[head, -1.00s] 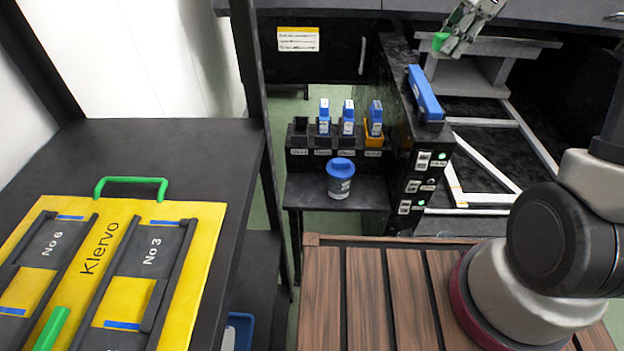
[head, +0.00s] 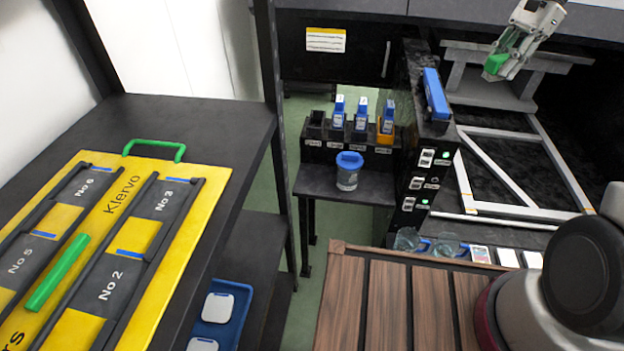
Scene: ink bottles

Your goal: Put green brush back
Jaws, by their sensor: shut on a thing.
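My gripper (head: 519,54) is at the upper right of the head view, tilted downward, and shut on a green block-like piece (head: 497,64). I take this piece to be the green brush; only part of it shows and its bristles cannot be made out. It is held in the air in front of a grey stand (head: 462,84). A black rack (head: 318,152) stands left of it on a low black table. Its leftmost slot (head: 316,119) looks empty, and the others hold blue-and-white items, one in an orange holder (head: 385,136).
A blue-lidded jar (head: 349,171) stands before the rack. A blue bar (head: 435,94) lies on a black cabinet (head: 420,170). A yellow board (head: 205,200) with a green bar (head: 57,272) lies at left.

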